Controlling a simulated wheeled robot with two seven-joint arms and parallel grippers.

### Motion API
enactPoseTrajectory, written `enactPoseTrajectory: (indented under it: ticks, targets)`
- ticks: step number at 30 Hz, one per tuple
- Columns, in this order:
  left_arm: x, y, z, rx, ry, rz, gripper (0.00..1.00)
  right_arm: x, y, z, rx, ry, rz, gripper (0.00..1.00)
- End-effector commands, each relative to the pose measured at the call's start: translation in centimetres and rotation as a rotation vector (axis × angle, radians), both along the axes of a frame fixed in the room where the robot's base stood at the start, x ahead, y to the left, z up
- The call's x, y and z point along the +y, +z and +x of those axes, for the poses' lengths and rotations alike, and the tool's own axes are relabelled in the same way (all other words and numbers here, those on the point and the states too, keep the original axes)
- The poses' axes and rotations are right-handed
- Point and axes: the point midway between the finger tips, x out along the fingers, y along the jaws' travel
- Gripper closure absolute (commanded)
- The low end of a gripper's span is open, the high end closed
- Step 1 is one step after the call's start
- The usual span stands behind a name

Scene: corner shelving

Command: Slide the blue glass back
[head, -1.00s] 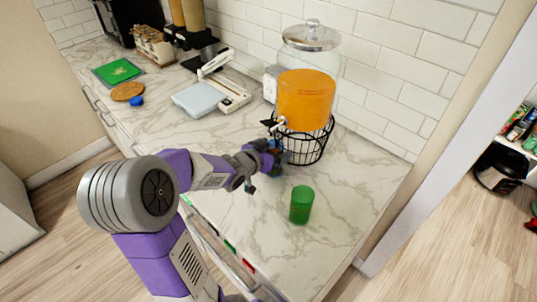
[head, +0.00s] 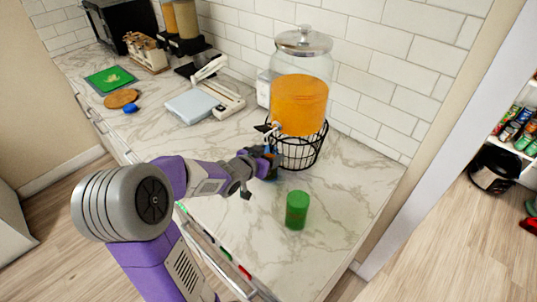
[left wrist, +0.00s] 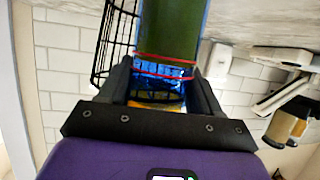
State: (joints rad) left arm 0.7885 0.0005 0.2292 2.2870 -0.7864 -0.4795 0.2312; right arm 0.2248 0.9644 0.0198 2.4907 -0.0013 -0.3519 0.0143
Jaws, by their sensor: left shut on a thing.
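The blue glass (head: 272,173) stands on the marble counter by the front of the drink dispenser's wire stand, mostly hidden by my gripper in the head view. My left gripper (head: 262,170) is shut on it from the left. In the left wrist view, the blue glass (left wrist: 160,82) is between the two fingers, with blue edges, red bands and an olive-green area showing in or through it. My right gripper is in neither current view.
The dispenser (head: 299,103) with orange drink sits on a black wire stand (head: 303,150), close behind the gripper. A green glass (head: 297,210) stands to the front right. A scale (head: 192,103) is further left. Counter to the right is clear.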

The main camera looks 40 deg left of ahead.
Motion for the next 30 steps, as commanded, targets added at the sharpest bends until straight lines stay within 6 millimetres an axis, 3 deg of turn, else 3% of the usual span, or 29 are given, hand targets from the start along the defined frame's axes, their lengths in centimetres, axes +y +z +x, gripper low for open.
enactPoseTrajectory:
  ticks: [30]
  targets:
    - [0.4,0.0,-4.4,0.003,0.001,0.001,0.82,0.0,2.2,0.0,0.0,0.0,0.0,0.57]
